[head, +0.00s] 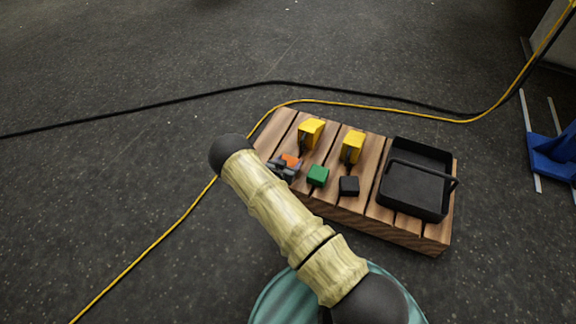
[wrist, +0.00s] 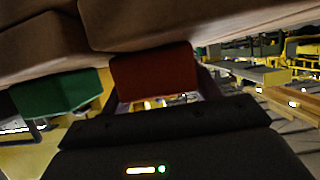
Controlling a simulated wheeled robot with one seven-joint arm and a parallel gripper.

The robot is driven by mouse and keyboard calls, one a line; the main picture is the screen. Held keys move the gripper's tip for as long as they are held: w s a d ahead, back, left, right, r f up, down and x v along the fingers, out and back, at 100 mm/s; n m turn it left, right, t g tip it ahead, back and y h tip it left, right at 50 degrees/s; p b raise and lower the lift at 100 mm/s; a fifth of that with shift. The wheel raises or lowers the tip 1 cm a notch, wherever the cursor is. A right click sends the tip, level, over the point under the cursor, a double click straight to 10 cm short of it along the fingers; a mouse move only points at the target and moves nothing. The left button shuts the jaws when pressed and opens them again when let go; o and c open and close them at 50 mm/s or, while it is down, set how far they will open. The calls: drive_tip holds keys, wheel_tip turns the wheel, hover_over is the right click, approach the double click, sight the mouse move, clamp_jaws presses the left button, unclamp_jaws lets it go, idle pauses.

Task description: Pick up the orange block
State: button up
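The orange block (head: 292,160) sits at the left part of the slatted wooden platform, partly hidden by my gripper (head: 281,168) in the head view. In the wrist view, the block (wrist: 155,75) is dark orange-red and lies between the two fingers of my gripper (wrist: 157,88), against the brown wood. The fingers stand on either side of it, with narrow strips of their inner sides showing. My gripper looks open around the block. Firm contact is not visible.
A green block (head: 318,175) stands close to the right of my gripper, then a black block (head: 349,186). Two yellow pieces (head: 311,132) (head: 353,145) stand behind. A black handled tray (head: 415,190) fills the right end of the wooden platform (head: 330,204). Cables cross the floor.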

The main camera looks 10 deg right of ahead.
drive_tip(key=c, duration=0.3)
drive_tip(key=shift+r, duration=0.1)
wheel_tip(320, 180, up, 10)
drive_tip(key=p, duration=0.6)
